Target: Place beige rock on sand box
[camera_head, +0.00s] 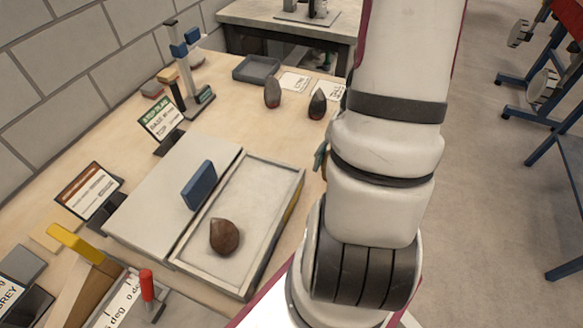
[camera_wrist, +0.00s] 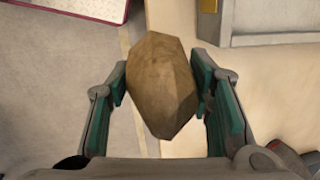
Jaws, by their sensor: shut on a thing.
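The beige rock (camera_wrist: 162,88) is faceted and sits between the teal pads of my gripper (camera_wrist: 162,80), which is shut on it. In the head view my arm hides the rock and most of my gripper; only a bit of teal finger shows beside the arm. The sand box (camera_head: 291,205) is a shallow, pale-walled tray with light sand, left of my arm. A brown rock (camera_head: 225,237) lies on its sand near the front. In the wrist view, a grey box edge (camera_wrist: 262,40) shows at upper right, with the held rock apart from it.
A blue block (camera_head: 199,185) stands on the flat panel beside the sand box. Two dark rocks (camera_head: 272,92) (camera_head: 318,104) stand farther back, near a grey tray (camera_head: 256,69). Sign stands (camera_head: 90,191) line the left. Much of the sand behind the brown rock is clear.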

